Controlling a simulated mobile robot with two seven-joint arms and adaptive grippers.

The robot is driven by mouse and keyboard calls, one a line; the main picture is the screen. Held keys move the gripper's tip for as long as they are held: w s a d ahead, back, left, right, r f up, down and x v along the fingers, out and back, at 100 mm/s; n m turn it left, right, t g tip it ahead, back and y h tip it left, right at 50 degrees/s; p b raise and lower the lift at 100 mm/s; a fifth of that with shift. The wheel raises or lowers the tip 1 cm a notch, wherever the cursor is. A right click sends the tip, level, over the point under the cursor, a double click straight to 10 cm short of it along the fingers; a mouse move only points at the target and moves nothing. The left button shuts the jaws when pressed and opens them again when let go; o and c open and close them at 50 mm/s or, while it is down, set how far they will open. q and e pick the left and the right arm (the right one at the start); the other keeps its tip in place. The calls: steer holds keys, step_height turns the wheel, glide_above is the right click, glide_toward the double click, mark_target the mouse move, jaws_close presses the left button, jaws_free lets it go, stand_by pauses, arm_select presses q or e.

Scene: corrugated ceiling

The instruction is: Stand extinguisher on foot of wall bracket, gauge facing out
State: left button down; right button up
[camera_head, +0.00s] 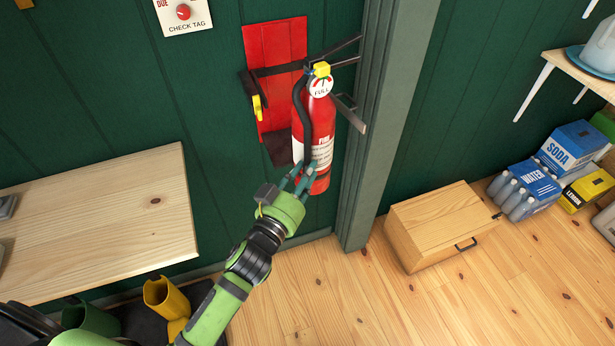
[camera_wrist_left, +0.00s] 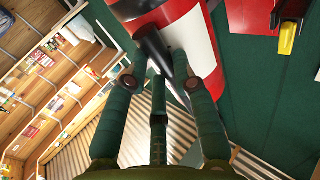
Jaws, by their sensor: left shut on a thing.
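The red fire extinguisher (camera_head: 322,120) is upright in front of the red wall bracket (camera_head: 277,55) in the head view. Its round gauge (camera_head: 320,86) faces out toward me, and its black hose (camera_head: 299,110) hangs down the left side. The wrist view shows the fingers (camera_wrist_left: 165,78) against the red and white body (camera_wrist_left: 188,35) and black hose (camera_wrist_left: 152,45). The bracket's foot (camera_head: 278,149) is dark and partly hidden behind the extinguisher; I cannot tell whether they touch. My right gripper is not in view.
A grey-green post (camera_head: 378,130) stands just right of the extinguisher. A black strap with a yellow buckle (camera_head: 257,105) hangs at the bracket's left. A wooden bench (camera_head: 100,215) is at left, and a wooden box (camera_head: 440,225) stands on the floor at right.

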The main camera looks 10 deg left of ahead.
mark_target(298, 157)
arm_select(q)
steer(key=shift+w+a, duration=0.45)
steer(key=shift+w, duration=0.3)
steer(key=shift+w+a, duration=0.45)
steer(key=shift+w, duration=0.25)
steer(key=shift+w+a, duration=0.45)
steer(key=shift+w, duration=0.3)
steer(key=w+a+b, duration=0.2)
steer(key=w+a, duration=0.4)
steer(key=w, duration=0.4)
steer(key=shift+a+b, duration=0.35)
steer(key=shift+a, duration=0.05)
steer(key=shift+f+b, duration=0.3)
steer(key=shift+f, duration=0.15)
steer(key=c, duration=0.9)
jaws_free()
steer(key=shift+c, duration=0.2)
steer(key=v, duration=1.2)
steer(key=shift+s+f, duration=0.2)
steer(key=shift+s, duration=0.1)
